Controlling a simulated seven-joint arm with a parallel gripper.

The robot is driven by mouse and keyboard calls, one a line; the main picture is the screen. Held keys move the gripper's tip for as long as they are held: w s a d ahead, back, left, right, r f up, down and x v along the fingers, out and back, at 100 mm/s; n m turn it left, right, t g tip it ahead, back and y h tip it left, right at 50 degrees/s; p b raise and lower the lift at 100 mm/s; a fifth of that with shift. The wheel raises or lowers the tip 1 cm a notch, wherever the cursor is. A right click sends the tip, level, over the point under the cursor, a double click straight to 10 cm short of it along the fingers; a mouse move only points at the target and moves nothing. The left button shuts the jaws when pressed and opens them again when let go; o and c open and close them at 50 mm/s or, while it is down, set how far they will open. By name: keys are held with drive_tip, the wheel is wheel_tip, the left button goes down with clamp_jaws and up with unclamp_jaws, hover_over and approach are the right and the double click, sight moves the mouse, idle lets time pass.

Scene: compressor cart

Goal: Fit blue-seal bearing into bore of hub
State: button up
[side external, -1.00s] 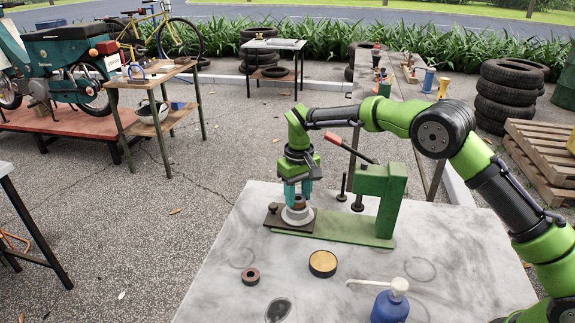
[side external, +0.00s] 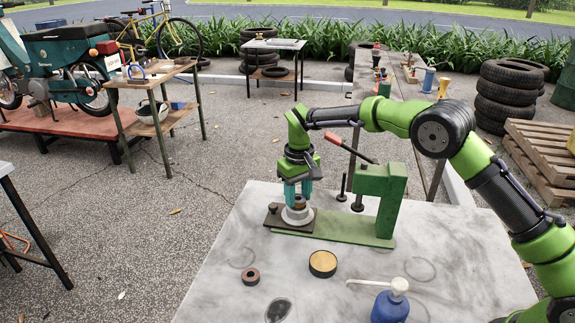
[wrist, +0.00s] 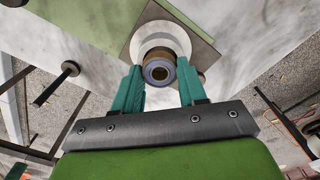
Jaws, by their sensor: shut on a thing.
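My gripper (side external: 298,194) points down over the pale hub (side external: 297,216), its teal fingers on either side of the blue-seal bearing (side external: 299,203). In the wrist view my gripper (wrist: 159,80) is shut on the bearing (wrist: 158,71), whose blue-grey face and dark centre hole show between the fingertips. The hub (wrist: 158,34) shows as a pale ring behind the bearing and sits on a dark plate (side external: 275,218). The bearing is at the hub's top, roughly over its middle. The bore is hidden, so I cannot tell whether the bearing has entered it.
A green arbor press (side external: 370,198) with a red-handled lever stands right beside the hub. Another bearing with a reddish-brown seal (side external: 250,277), an open round tin (side external: 322,263) and a blue pump bottle (side external: 390,305) are on the grey tabletop (side external: 215,290). The front left is mostly clear.

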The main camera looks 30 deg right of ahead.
drive_tip(key=shift+f, duration=0.45)
drive_tip(key=shift+r, duration=0.2)
drive_tip(key=shift+r, duration=0.25)
idle(0.6)
drive_tip(key=shift+f, duration=0.4)
idle(1.5)
idle(0.4)
drive_tip(key=o, duration=1)
drive_tip(key=shift+r, duration=0.15)
